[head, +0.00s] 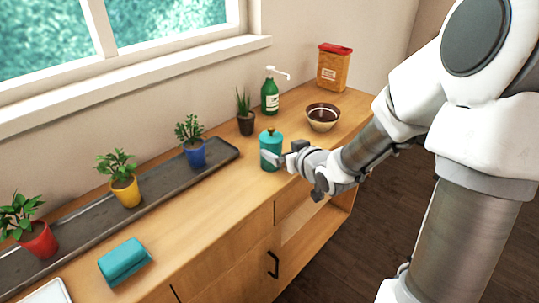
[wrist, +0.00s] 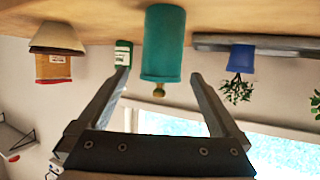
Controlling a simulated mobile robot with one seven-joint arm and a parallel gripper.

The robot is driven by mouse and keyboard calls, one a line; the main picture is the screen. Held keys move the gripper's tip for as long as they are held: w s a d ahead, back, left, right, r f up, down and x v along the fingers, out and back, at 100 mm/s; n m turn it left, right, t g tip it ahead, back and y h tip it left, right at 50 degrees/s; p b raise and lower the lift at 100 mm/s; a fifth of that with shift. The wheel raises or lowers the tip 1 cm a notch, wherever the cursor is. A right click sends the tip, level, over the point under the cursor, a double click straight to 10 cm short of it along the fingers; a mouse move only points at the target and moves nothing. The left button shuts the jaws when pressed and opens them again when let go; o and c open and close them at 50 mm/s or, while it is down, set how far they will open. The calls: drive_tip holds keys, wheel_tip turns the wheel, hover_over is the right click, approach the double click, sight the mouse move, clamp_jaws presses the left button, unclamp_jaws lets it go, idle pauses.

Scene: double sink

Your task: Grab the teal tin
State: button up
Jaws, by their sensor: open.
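The teal tin (head: 270,150) stands upright on the wooden counter, with a small brass-coloured knob on its lid. My gripper (head: 283,160) is at its right side in the head view, with the fingers close to the tin. In the wrist view, which shows the scene upside down, the tin (wrist: 163,45) lies ahead between the two fingers of my open gripper (wrist: 160,75). The fingertips appear to be just short of it or at its near side; I cannot tell whether they touch it. Nothing is held.
A green pump bottle (head: 270,94), a small dark-potted plant (head: 245,118) and a bowl (head: 322,117) stand behind the tin. An orange box (head: 334,68) is farther back. A dark tray (head: 90,222) with potted plants and a teal folded cloth (head: 124,262) lie left.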

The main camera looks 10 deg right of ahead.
drive_tip(key=b+x, duration=0.2)
drive_tip(key=x, duration=0.8)
drive_tip(key=shift+a+r, duration=0.15)
clamp_jaws()
